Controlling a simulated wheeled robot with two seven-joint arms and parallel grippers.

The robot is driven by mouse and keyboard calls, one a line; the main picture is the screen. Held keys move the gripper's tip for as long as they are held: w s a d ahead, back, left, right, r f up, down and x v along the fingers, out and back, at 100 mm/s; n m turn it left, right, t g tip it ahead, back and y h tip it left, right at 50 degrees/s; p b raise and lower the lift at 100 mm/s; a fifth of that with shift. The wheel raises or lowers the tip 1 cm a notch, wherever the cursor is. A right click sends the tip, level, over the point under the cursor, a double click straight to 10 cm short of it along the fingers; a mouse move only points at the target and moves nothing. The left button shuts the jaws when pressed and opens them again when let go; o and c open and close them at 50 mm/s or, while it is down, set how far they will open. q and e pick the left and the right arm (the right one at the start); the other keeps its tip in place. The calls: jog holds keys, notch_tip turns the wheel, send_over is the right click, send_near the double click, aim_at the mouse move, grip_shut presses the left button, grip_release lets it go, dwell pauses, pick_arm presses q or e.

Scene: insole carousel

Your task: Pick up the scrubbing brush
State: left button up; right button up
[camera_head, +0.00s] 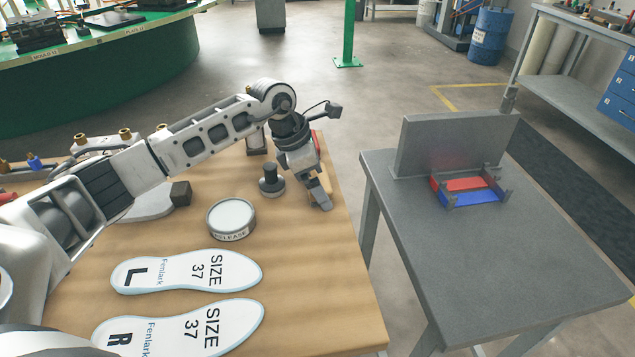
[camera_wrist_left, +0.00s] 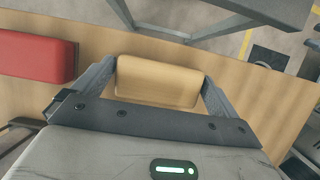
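My left gripper (camera_head: 319,194) points down at the wooden table (camera_head: 322,290), near its right edge. In the left wrist view a tan block (camera_wrist_left: 158,82), seemingly the scrubbing brush, lies between the two fingers of the left gripper (camera_wrist_left: 160,72). The fingertips meet its two ends with no clear gap, but whether they press on it I cannot tell. No bristles show. My right gripper is not in view.
A red block (camera_wrist_left: 35,55) lies to the left in the left wrist view. A dark-handled stamp (camera_head: 271,182), a round release tin (camera_head: 231,219) and two insoles (camera_head: 187,271) (camera_head: 180,328) lie on the table. A grey table (camera_head: 540,255) with a red-and-blue tray (camera_head: 470,190) stands right, across a gap.

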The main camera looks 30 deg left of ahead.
aim_at(324, 176)
pick_arm(q)
jog(key=c, duration=0.7)
jog(key=shift+r, duration=0.1)
jog(key=shift+r, duration=0.4)
notch_tip(324, 176, up, 3)
jog(key=shift+f+b, duration=0.2)
jog(key=shift+b, duration=0.25)
jog(key=s+r, duration=0.3)
jog(key=s, duration=0.1)
jog(key=s+r+b, duration=0.1)
jog(key=s+r, duration=0.2)
jog(key=s, duration=0.2)
jog(key=s+a+r+b, duration=0.1)
jog(key=s+r, duration=0.2)
jog(key=s, duration=0.2)
jog(key=shift+r, duration=0.25)
